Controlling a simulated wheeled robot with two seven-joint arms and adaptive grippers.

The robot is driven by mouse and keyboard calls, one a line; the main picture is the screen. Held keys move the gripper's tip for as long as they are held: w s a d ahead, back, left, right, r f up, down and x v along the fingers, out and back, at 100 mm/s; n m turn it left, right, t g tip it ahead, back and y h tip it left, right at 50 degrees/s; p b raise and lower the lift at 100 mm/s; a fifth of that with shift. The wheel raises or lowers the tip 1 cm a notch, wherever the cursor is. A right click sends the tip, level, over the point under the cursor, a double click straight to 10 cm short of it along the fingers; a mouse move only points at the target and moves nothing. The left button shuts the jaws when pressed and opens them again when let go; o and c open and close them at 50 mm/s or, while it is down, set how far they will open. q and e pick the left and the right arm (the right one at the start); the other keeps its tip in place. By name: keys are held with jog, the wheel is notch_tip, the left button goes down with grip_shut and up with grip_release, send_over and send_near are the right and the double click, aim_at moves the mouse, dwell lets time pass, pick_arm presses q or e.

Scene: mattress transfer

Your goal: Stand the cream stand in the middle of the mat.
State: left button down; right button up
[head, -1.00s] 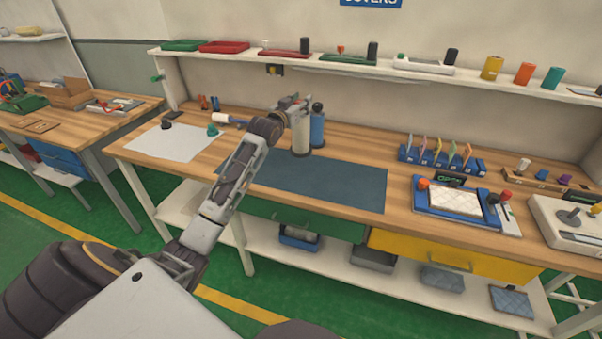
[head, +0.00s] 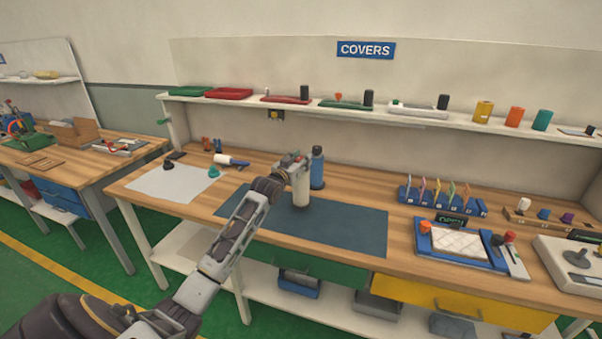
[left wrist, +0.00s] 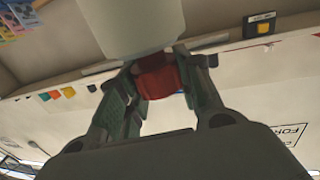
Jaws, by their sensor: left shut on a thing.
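The cream stand (head: 301,190) is a pale upright cylinder with a dark base, at the back part of the dark blue mat (head: 345,228). My left gripper (head: 294,164) is shut on its upper end. I cannot tell whether its base touches the mat or hovers just above. In the left wrist view the pale stand (left wrist: 130,25) fills the top middle beyond the fingers. My right gripper is not in view.
A blue bottle (head: 317,168) stands close behind the stand. A white sheet (head: 172,184) with small dark and teal pieces lies left of the mat. A blue card rack (head: 440,203) and a blue tray (head: 460,257) are at the right. The mat's front and right are clear.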

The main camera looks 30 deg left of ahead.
pick_arm(q)
jog(key=shift+r, duration=0.15)
jog(key=shift+f, duration=2.5)
jog(key=c, duration=1)
grip_release()
jog(key=shift+s+f, duration=0.1)
jog(key=shift+f, duration=0.05)
jog(key=shift+s+d+b, duration=0.1)
jog(key=shift+s+d, duration=0.1)
jog(key=shift+s, duration=1.8)
jog(key=shift+s+d+b, duration=0.1)
jog(key=shift+s+d, duration=0.05)
jog(key=shift+s, duration=1.8)
jog(key=shift+s+d+b, duration=0.1)
jog(key=shift+s+d, duration=0.1)
jog(key=shift+s, duration=1.8)
